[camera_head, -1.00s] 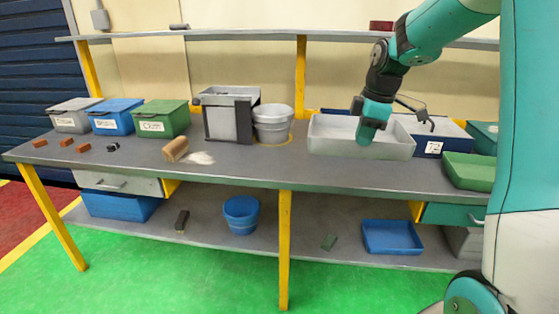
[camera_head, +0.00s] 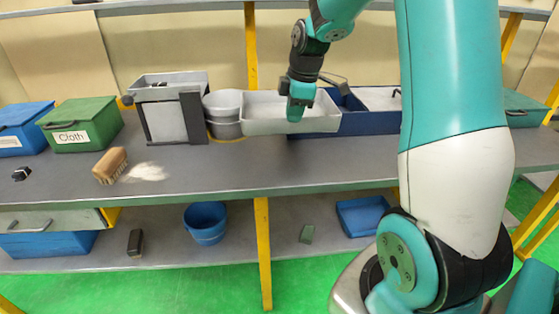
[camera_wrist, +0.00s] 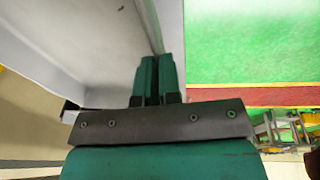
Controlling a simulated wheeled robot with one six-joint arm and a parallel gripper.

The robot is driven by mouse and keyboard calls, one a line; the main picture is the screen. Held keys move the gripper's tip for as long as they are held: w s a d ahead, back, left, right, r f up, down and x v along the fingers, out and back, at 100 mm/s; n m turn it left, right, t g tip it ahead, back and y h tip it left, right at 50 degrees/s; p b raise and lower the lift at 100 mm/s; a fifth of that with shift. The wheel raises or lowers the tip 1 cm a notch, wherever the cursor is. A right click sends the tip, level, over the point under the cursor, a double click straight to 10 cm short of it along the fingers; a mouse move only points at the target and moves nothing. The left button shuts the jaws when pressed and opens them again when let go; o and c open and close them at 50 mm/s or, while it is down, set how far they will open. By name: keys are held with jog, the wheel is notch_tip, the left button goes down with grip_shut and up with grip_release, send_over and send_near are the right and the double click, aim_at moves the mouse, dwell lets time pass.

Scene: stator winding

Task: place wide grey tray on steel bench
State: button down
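The wide grey tray (camera_head: 265,115) is at the back of the dark grey-topped bench (camera_head: 300,170) in the head view, in front of a blue tray. My gripper (camera_head: 297,112) is at its front wall, right of its middle. In the wrist view, the fingers (camera_wrist: 159,62) of my gripper are close together on the tray's wall (camera_wrist: 152,25), with the pale tray interior to the left. I cannot tell whether the tray's underside touches the bench. My arm hides part of the bench at right.
A grey bucket (camera_head: 222,115) stands close left of the tray and is partly overlapped by it. A blue tray (camera_head: 365,122) is behind right. A brush (camera_head: 110,165) and pale powder (camera_head: 148,171) lie at left. The bench's front middle is clear.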

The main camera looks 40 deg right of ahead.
notch_tip(320, 180, down, 16)
jog(key=shift+r+p, duration=0.25)
jog(key=shift+p, duration=0.25)
jog(key=c, duration=1.3)
grip_release()
notch_tip(320, 180, up, 12)
jog(key=s, duration=0.2)
jog(key=s+a+r+m+y, duration=0.1)
jog(key=s+a+r, duration=0.1)
jog(key=a, duration=0.5)
jog(key=s+a+r, duration=0.1)
jog(key=a+r, duration=0.2)
jog(key=a, duration=0.4)
jog(key=s+a+r+m, duration=0.1)
jog(key=s+a, duration=0.4)
jog(key=s, duration=0.1)
jog(key=s+a+r+m+g+y, duration=0.1)
jog(key=s+a, duration=0.5)
jog(key=s+a+r+m+g+y, duration=0.1)
jog(key=s+a, duration=0.4)
jog(key=s, duration=0.1)
jog(key=shift+s+a+r+b, duration=0.15)
jog(key=shift+s+r+b, duration=0.1)
jog(key=shift+b, duration=0.15)
